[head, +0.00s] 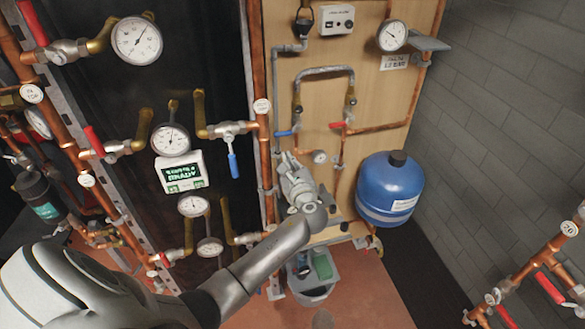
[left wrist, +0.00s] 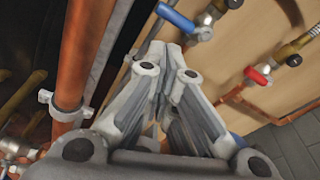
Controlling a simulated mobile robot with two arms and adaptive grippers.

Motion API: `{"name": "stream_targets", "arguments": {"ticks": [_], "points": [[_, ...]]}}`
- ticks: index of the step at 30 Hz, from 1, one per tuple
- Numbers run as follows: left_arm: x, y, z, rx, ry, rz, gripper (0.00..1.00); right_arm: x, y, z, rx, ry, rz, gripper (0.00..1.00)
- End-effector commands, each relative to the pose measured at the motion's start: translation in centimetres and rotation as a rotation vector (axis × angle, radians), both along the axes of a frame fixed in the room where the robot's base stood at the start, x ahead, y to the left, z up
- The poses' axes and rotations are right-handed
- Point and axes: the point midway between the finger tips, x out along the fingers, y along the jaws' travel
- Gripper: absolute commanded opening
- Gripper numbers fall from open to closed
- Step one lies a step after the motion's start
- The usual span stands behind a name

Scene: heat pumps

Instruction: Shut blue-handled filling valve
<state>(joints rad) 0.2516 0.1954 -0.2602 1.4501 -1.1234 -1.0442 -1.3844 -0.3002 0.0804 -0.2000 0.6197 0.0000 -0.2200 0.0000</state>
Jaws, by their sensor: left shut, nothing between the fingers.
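A small blue-handled valve (head: 285,133) sits on the grey pipe on the wooden board, and its handle points left, across the pipe. In the left wrist view the blue handle (left wrist: 178,18) shows at the top, just beyond my fingertips. My left gripper (head: 288,158) is shut and empty, just below the blue handle in the head view. It also shows in the left wrist view (left wrist: 172,50), with its fingers together. I cannot tell whether the fingertips touch the handle; a small gap seems to show. My right gripper is out of view.
A red-handled valve (head: 337,125) sits to the right on the same board. Another valve with a larger blue lever (head: 233,163) hangs to the left. A copper pipe (head: 258,60) runs between them. A blue tank (head: 388,188) stands right; a grey bin (head: 312,282) is below.

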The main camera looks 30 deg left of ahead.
Motion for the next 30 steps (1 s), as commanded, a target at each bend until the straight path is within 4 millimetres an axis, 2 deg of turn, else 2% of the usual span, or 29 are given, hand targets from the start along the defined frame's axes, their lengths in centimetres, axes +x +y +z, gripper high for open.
{"name": "stream_targets", "arguments": {"ticks": [3, 7, 25, 28, 30], "points": [[-1.2, -1.3, 0.1, -0.001, 0.0, -0.001, 0.0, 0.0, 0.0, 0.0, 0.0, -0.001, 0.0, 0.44], [-1.8, -1.9, 0.3, -0.001, 0.001, -0.002, 0.0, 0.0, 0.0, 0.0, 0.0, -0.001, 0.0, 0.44], [-2.0, -2.0, 0.2, -0.002, 0.002, -0.001, 0.0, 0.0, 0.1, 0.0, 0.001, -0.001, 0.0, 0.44], [-2.1, -2.2, -1.6, -0.034, 0.015, -0.009, 0.0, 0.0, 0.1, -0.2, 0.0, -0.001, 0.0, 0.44], [-2.5, -2.5, -4.6, -0.093, 0.032, -0.021, 0.0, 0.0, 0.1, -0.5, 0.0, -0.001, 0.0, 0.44]]}}
